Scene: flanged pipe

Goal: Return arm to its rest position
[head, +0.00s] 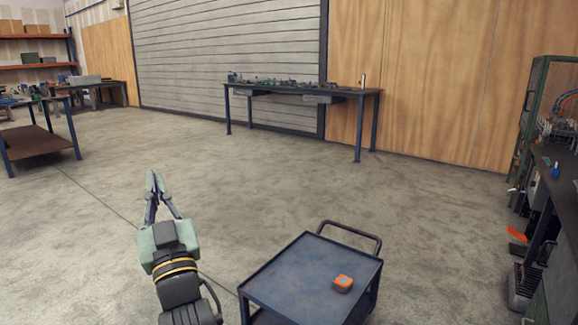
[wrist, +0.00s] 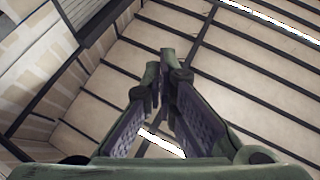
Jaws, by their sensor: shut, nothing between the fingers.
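My gripper (head: 153,180) is in the lower left of the head view, raised above the floor and pointing upward, with my arm below it. It stands to the left of the cart and apart from it. Its fingers are shut at the tips with nothing between them. In the wrist view the gripper's fingertips (wrist: 160,70) meet in front of the ceiling beams and a bright roof light. No flanged pipe can be made out in either view.
A blue cart (head: 300,278) with a dark handle stands at the lower middle, an orange and grey item (head: 343,283) on it. A workbench (head: 300,90) with small parts is at the back. Other benches stand left and right. The middle floor is clear.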

